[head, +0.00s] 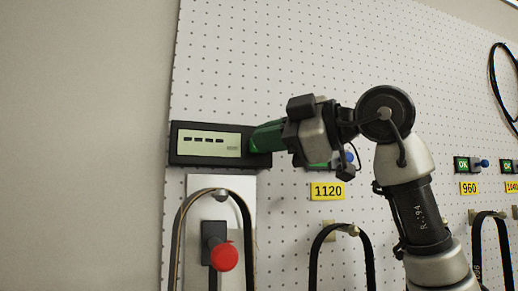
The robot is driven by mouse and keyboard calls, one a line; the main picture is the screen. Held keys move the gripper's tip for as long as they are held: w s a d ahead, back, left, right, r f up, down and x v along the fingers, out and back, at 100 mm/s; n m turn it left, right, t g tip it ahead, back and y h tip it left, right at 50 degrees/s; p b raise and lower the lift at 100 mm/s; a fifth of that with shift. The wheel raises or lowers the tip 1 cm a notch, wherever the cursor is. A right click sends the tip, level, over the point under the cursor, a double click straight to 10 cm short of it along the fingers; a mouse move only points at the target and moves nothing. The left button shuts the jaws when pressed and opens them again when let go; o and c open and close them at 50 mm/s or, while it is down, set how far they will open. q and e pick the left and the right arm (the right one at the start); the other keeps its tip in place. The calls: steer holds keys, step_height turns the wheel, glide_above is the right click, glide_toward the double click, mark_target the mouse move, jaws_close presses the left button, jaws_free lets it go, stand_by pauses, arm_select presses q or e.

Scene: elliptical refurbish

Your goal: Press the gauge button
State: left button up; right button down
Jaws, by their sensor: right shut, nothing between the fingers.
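The gauge (212,144) is a dark box with a pale display showing dashes, mounted on the white pegboard at the left. My right gripper (254,143) has green fingers and is shut with nothing in it. Its fingertips are at the right end of the gauge's front. They cover that end, so the gauge's button is hidden and I cannot tell whether they touch it. My left gripper is not in view.
A red knob (224,257) sticks out below the gauge. Black belts (341,240) hang on the pegboard (280,60). A yellow 1120 label (328,191) and a 960 label (469,188) are to the right. The board above the gauge is clear.

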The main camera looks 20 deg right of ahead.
steer(key=s+b, duration=0.3)
steer(key=s, duration=0.3)
stand_by(0.4)
stand_by(1.3)
